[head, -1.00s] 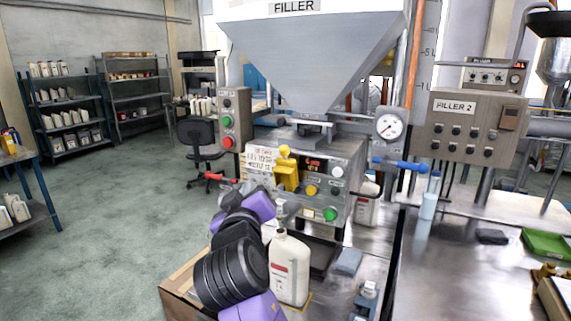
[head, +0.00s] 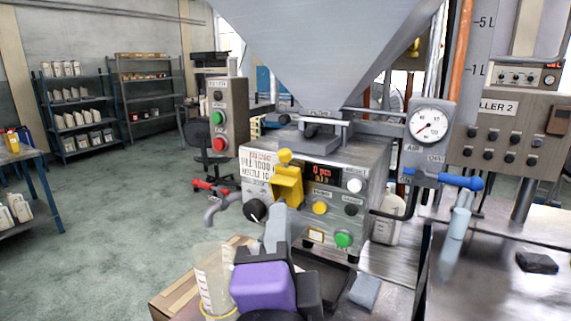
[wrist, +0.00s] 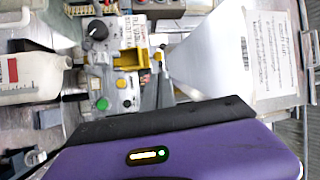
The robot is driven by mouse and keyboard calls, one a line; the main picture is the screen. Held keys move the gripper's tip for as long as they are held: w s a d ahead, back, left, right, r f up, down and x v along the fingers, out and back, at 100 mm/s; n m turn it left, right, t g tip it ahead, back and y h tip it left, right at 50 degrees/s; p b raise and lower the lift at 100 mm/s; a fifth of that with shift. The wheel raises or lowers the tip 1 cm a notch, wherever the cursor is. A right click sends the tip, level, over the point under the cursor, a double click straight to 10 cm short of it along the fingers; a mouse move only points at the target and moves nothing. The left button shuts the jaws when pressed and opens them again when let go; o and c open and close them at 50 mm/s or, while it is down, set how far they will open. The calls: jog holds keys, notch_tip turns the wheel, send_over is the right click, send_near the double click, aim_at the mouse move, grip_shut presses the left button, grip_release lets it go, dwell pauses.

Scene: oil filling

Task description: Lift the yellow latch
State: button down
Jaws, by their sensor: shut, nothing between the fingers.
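The yellow latch (head: 287,186) is a bracket-shaped flap on the front of the filler's control box (head: 350,165), with a round yellow knob at its top. In the wrist view the latch (wrist: 130,58) appears near the upper middle, beside a black dial. My gripper (head: 277,214) points up toward the panel, its grey fingers shut and empty. In the head view the fingertips overlap the space just below the latch; whether they touch it I cannot tell.
A black dial (head: 255,210) sits left below the latch; green button (head: 344,239) and yellow button (head: 319,207) sit to its right. A clear beaker (head: 214,278) stands left of my wrist. A labelled bottle (wrist: 35,78) is at left in the wrist view. The hopper (head: 325,50) hangs above.

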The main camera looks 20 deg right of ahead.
jog(key=m, duration=0.1)
jog(key=p, duration=0.5)
send_near(285, 157)
jog(key=x, duration=0.6)
jog(key=shift+w+d, duration=0.1)
jog(key=shift+w, duration=0.3)
jog(key=shift+d+r, duration=0.1)
jog(key=shift+r, duration=0.05)
jog(key=w+d+r+m+g+p, duration=0.1)
jog(key=p, duration=0.1)
jog(key=w+d+r+m+g+y+p, duration=0.1)
jog(key=d+g+p, duration=0.1)
jog(key=p, duration=0.1)
jog(key=shift+w+d, duration=0.1)
jog(key=shift+w, duration=0.15)
jog(key=shift+w+d+g+y, duration=0.25)
jog(key=shift+d+g+y, duration=0.05)
jog(key=shift+g+y, duration=0.1)
jog(key=shift+f, duration=0.2)
